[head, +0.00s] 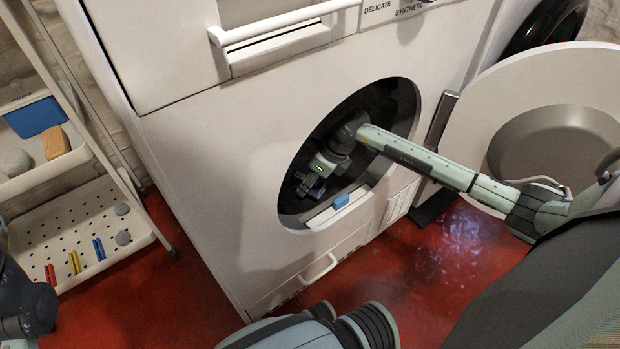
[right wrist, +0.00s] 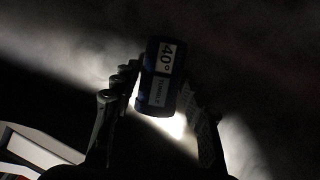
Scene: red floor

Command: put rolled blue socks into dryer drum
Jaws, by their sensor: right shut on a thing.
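My right arm reaches through the round opening of the dryer drum (head: 376,100). My right gripper (head: 308,184) is inside the opening, near its lower left. It is shut on the rolled blue socks (head: 318,191). In the right wrist view the dark blue roll (right wrist: 153,112), with a white "40°" label, sits between the two fingers of the gripper (right wrist: 160,100). The drum interior around it is dark, and I cannot tell whether the roll touches the drum wall. My left gripper is not in view; only part of my left arm shows at the left edge.
The round dryer door (head: 470,110) stands open at the right. A blue tab (head: 341,201) sits on the opening's lower lip. A white shelf rack (head: 70,225) stands at the left with clothespins, stones, a brush and a blue box. The red floor (head: 430,270) is clear at the front.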

